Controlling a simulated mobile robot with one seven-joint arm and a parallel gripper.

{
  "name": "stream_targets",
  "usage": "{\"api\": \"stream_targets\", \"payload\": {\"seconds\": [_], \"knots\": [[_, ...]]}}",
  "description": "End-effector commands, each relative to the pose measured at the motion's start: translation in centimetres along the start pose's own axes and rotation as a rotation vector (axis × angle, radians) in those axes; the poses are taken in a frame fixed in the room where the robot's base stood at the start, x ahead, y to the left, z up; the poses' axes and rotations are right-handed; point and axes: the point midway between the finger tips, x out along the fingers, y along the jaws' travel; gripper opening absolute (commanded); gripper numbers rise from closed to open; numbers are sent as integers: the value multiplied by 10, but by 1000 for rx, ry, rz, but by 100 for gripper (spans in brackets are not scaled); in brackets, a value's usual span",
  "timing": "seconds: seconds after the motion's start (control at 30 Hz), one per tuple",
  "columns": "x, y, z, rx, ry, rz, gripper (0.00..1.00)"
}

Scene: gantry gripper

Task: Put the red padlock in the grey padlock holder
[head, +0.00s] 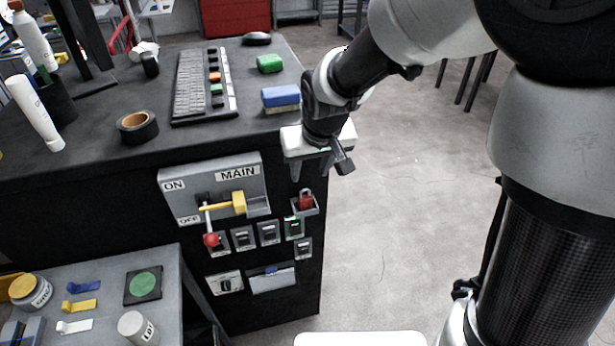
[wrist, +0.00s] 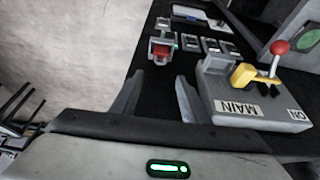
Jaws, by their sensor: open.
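The red padlock (head: 306,202) sits in the small grey padlock holder (head: 315,212) at the upper right of the black cabinet's front. In the wrist view, the padlock (wrist: 161,52) shows its red body inside the grey walls of the holder (wrist: 153,60). My gripper (head: 321,168) is above the holder in the head view, apart from the padlock. In the wrist view its two fingers (wrist: 160,82) are spread, with nothing between them. The padlock appears beyond the fingertips, roughly in line with the gap.
The MAIN switch panel (head: 213,188), with a yellow piece and a red-knobbed lever, is left of the holder. Several small switches (head: 268,233) sit below it. The cabinet top holds a keyboard (head: 190,85) and blue sponge (head: 281,97). Floor right of the cabinet is clear.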

Motion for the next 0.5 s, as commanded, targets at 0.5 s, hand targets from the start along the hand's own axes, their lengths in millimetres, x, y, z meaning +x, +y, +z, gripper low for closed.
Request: {"api": "stream_targets", "payload": {"seconds": [0.5], "knots": [[-106, 36, 31, 68, 37, 52, 41]]}}
